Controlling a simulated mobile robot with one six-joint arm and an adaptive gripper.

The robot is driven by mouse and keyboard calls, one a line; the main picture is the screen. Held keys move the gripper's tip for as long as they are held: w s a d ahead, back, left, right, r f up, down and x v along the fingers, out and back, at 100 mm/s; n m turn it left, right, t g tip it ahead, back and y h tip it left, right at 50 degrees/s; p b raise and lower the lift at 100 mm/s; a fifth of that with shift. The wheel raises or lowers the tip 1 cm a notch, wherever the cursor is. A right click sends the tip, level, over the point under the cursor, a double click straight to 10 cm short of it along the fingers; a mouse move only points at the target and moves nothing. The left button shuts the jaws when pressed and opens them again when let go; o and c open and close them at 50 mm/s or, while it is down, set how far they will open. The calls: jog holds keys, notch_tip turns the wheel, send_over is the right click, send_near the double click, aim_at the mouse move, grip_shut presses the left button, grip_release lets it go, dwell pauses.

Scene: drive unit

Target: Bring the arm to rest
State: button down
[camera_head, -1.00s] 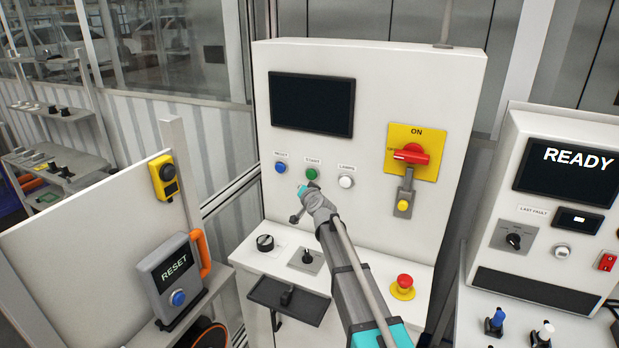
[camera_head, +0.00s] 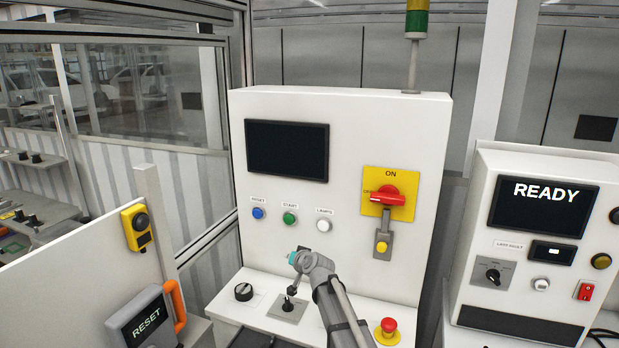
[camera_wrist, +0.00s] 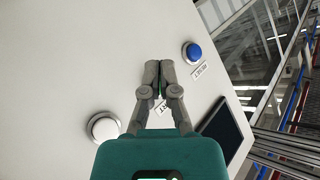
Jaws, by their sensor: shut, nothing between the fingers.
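My arm (camera_head: 340,312) rises from the bottom of the head view to in front of the white control cabinet (camera_head: 345,130). Its wrist end is below the row of buttons. In the wrist view my gripper (camera_wrist: 158,68) is shut and empty, its fingers pointing at the cabinet face. The fingers cover most of the green START button, which shows in full in the head view (camera_head: 290,218). The blue RESET button (camera_wrist: 192,53) and the white LAMPS button (camera_wrist: 103,128) lie on either side of the fingers.
A red rotary switch (camera_head: 382,196) on a yellow plate is on the cabinet's right.

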jog(key=s+d+f+g+h, duration=0.2)
jog(key=s+d+f+g, duration=0.2)
jog(key=s+d, duration=0.4)
jog(key=s+d+f+g+h+b, duration=0.1)
jog(key=s+d+f+g+h, duration=0.1)
jog(key=s+d, duration=0.6)
jog(key=s+d+f+g+h, duration=0.3)
jog(key=s+d+f+g, duration=0.2)
jog(key=s, duration=1.1)
jog(key=d+f, duration=0.2)
jog(key=d, duration=0.1)
jog(key=shift+s+g, duration=0.3)
